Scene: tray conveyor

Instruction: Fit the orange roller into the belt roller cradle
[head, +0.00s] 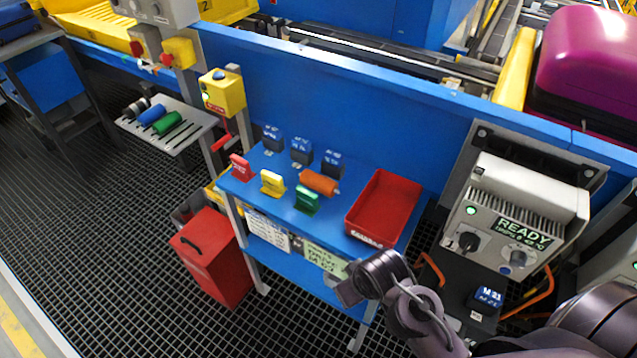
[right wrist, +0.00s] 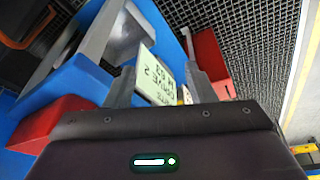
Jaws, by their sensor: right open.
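The orange roller (head: 318,182) lies on the blue bench top, between blue-grey blocks behind it and a green piece in front. A grey shelf (head: 150,142), which looks like the belt roller cradle, stands at the left. It carries a black roller (head: 137,107), a blue roller (head: 152,115) and a green roller (head: 167,123), with dark slots in front of them. My right gripper (head: 345,290) is at the bench's front right, below the red tray and apart from the orange roller. In the right wrist view its fingers (right wrist: 160,88) are apart and empty. My left gripper is out of view.
A red tray (head: 383,208) sits at the bench's right. Red (head: 239,167), yellow (head: 272,182) and green (head: 306,200) pieces stand along its front left. A red bin (head: 213,255) is on the grid floor. A grey READY control box (head: 515,215) stands right.

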